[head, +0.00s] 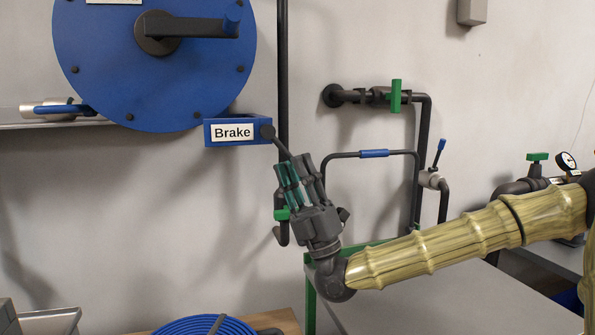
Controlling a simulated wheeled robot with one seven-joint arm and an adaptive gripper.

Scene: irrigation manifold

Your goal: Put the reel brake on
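The reel (155,80) is a large blue disc on the wall at the upper left, with a dark crank handle (190,27). The blue brake box (237,144) sits at its lower right and bears a white "Brake" label. A dark brake lever (279,144) runs from the round pivot (267,131) at the box's right end, slanting down to the right. My gripper (296,166) points up at the lever's lower end. Its fingers overlap that end and hide it. I cannot tell whether they touch it or are closed around it.
A dark vertical pipe (283,70) runs close behind my gripper, with a green-handled valve (282,214) low on it. Piping with a green handle (396,96) and a blue-levered valve (439,152) stands right. A blue hose coil (205,326) lies below.

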